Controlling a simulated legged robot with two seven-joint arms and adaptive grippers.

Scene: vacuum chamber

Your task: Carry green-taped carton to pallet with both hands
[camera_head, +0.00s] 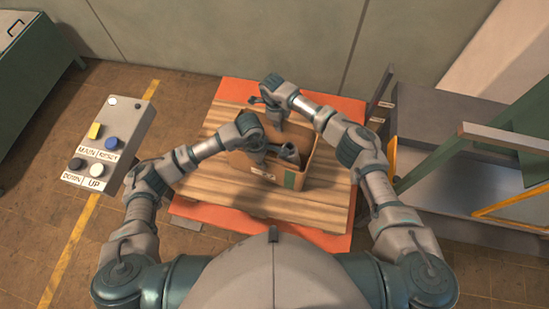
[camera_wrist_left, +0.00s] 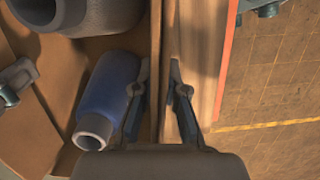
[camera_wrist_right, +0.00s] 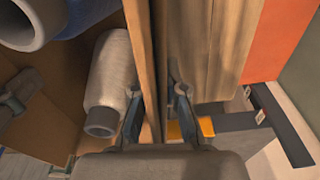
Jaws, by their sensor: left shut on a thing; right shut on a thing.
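My left gripper (camera_head: 250,152) is shut on one carton wall, with one finger inside and one outside in the left wrist view (camera_wrist_left: 158,75). My right gripper (camera_head: 278,122) is shut on another wall, also straddled in the right wrist view (camera_wrist_right: 155,85). Inside are a blue cylinder (camera_wrist_left: 108,95), a pale cylinder (camera_wrist_right: 110,75) and grey pipe-like parts (camera_head: 288,153).
The pallet lies on an orange floor area (camera_head: 190,208). A control box with buttons (camera_head: 110,140) is at left, and a green cabinet (camera_head: 35,80) is at far left. A grey platform with rails (camera_head: 450,120) is at right. A wall closes the back.

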